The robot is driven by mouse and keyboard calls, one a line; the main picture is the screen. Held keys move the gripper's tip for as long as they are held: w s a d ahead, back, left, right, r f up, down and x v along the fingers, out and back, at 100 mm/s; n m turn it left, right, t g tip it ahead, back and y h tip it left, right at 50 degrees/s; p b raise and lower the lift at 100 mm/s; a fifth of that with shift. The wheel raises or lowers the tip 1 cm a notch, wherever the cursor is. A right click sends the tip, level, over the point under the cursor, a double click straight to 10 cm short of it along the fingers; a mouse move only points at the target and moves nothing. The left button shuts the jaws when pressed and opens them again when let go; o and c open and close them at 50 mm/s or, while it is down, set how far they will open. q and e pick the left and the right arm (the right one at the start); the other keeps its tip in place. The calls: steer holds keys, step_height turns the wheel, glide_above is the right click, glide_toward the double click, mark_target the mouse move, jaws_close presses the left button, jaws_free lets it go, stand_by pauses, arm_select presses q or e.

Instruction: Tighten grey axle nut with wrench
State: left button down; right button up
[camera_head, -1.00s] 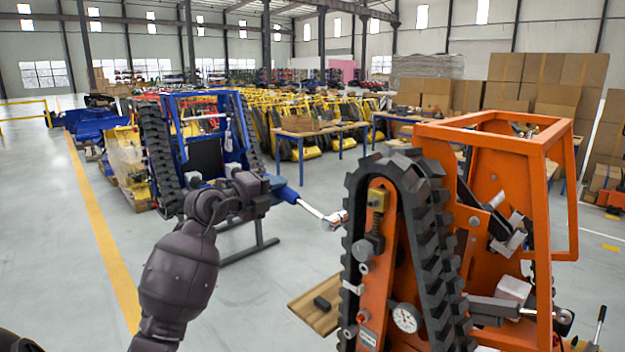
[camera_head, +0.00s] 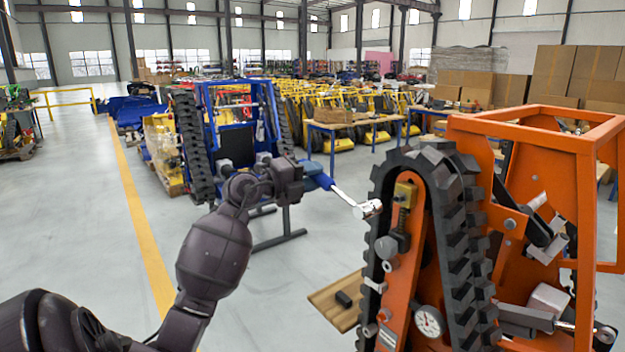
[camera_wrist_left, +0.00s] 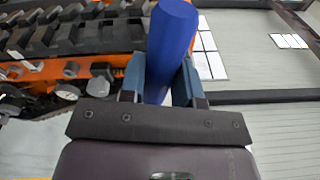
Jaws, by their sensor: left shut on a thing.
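The wrench has a blue handle (camera_head: 323,182) and a silver shaft ending in a socket head (camera_head: 369,208). My left gripper (camera_head: 312,178) is shut on the blue handle, which also fills the space between the fingers in the left wrist view (camera_wrist_left: 172,45). The socket head appears just left of the black track (camera_head: 460,230) of the orange carrier (camera_head: 530,130), above a large grey nut (camera_head: 387,247). Several grey fasteners show on the orange side plate; I cannot tell surely which is the axle nut. The socket appears apart from them. My right gripper is out of view.
A dial gauge (camera_head: 429,321) and a spring tensioner (camera_head: 402,215) sit on the side plate. A wooden board (camera_head: 335,298) with a dark block lies beside the track. A blue carrier (camera_head: 235,125) stands behind my arm. The floor at left is open.

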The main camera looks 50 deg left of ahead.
arm_select(q)
steer(key=w+d+f+n, duration=0.1)
steer(key=d+f+n, duration=0.1)
steer(key=f+n, duration=0.4)
steer(key=w+d+f+n, duration=0.2)
steer(key=f+n, duration=0.4)
steer(key=f, duration=0.2)
steer(key=shift+w+d+t+y+p, duration=0.15)
steer(key=shift+d+t+y+p, duration=0.15)
steer(key=shift+d+t+y, duration=0.1)
steer(key=shift+w+d+r, duration=0.1)
steer(key=shift+r, duration=0.05)
stand_by(0.5)
